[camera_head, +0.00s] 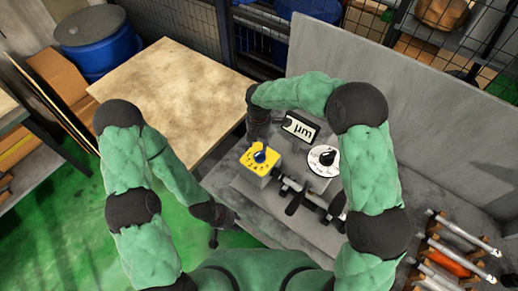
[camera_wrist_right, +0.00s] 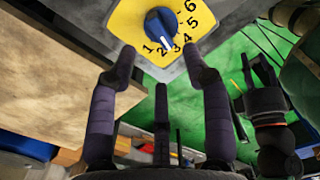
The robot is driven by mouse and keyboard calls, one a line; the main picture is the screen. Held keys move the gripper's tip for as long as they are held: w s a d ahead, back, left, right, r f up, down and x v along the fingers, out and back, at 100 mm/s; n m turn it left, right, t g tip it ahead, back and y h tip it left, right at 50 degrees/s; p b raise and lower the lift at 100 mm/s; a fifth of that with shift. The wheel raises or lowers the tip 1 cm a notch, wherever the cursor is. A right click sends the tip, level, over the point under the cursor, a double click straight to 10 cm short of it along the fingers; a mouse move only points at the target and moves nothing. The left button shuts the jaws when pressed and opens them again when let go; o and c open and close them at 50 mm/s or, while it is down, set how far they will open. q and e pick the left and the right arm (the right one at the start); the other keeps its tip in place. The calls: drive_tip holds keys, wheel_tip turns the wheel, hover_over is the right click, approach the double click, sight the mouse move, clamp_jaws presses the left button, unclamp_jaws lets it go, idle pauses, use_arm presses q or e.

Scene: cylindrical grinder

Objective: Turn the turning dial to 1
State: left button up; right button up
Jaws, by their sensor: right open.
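The turning dial is a blue knob (camera_head: 260,156) on a yellow plate, on the front of the grinder. In the right wrist view the blue knob (camera_wrist_right: 161,24) sits at the top, with black numbers from 1 to 6 around it. Its white mark points down, around 2 to 3. My right gripper (camera_wrist_right: 160,75) is open and empty, its fingers apart just short of the dial and not touching it. In the head view the right gripper (camera_head: 258,127) is just above the dial. My left gripper (camera_head: 214,240) hangs low at the left; its fingers look spread and empty in the right wrist view (camera_wrist_right: 260,75).
A black display reading "µm" (camera_head: 300,129) and a white round dial (camera_head: 323,160) stand right of the knob. Black levers (camera_head: 297,200) are below. A wooden table (camera_head: 175,95) is at the left. Metal parts (camera_head: 465,235) lie on the right. Green floor is open at lower left.

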sight(260, 156)
drive_tip(key=f, duration=0.7)
drive_tip(key=shift+w+f, duration=0.2)
drive_tip(key=shift+f, duration=0.1)
clamp_jaws()
